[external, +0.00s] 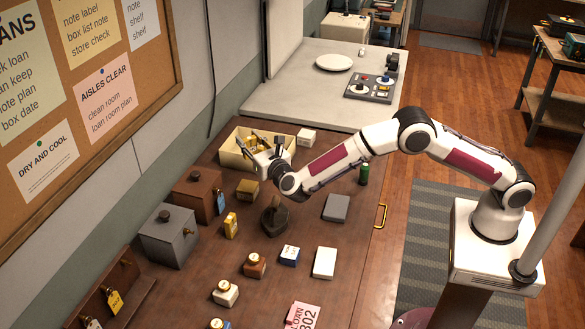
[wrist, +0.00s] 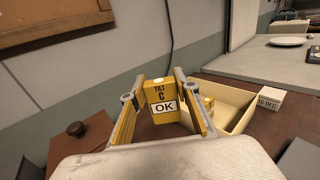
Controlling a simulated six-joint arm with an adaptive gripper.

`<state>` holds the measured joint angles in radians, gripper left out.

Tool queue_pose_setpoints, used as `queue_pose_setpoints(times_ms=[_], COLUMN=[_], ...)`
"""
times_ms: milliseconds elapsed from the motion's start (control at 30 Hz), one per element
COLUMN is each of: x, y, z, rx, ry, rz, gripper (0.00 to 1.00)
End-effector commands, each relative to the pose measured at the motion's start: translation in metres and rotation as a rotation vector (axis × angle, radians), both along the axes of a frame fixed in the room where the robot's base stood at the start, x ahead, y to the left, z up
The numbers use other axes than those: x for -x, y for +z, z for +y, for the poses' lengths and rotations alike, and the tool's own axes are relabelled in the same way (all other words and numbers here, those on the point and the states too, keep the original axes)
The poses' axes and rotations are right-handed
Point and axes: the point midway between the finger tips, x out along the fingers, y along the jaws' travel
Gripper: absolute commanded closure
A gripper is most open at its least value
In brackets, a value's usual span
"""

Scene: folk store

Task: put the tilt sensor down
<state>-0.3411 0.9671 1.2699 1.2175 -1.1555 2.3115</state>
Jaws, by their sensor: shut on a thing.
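The tilt sensor is a yellow box (wrist: 160,94) marked "TILT C" with a white "OK" label. In the wrist view it stands upright between the two fingers of my gripper (wrist: 155,90), which is shut on it. In the external view my gripper (external: 264,147) is over the cream open tray (external: 228,156) at the back of the brown counter. The sensor is hard to make out there. The tray also shows in the wrist view (wrist: 238,88), behind and right of the sensor, with another yellow thing (wrist: 208,102) in it. I cannot tell whether the sensor touches the tray.
A small white box (external: 306,137) stands right of the tray. A brown box (external: 197,189) and a grey box (external: 168,238) stand left along the wall. A dark stand (external: 273,217), a grey block (external: 337,208) and several small boxes are spread in front. Bare counter lies between them.

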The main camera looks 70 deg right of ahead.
Motion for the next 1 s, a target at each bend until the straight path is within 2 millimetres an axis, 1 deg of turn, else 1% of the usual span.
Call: queue_pose_setpoints(times_ms=[33, 400, 500, 600, 700, 800, 1000], x=[-0.003, -0.017, -0.019, -0.021, -0.027, -0.035, -0.041], y=[0.004, 0.025, 0.031, 0.037, 0.043, 0.047, 0.044], z=[-0.020, -0.143, -0.170, -0.190, -0.201, -0.193, -0.188], rx=[-0.002, -0.001, 0.000, 0.000, 0.000, 0.000, 0.001], ry=[-0.021, -0.130, -0.149, -0.159, -0.150, -0.121, -0.094], rz=[-0.003, -0.003, -0.003, -0.004, -0.004, -0.003, -0.001], gripper=[0.92, 0.92, 0.92, 0.92, 0.92, 0.92, 0.92])
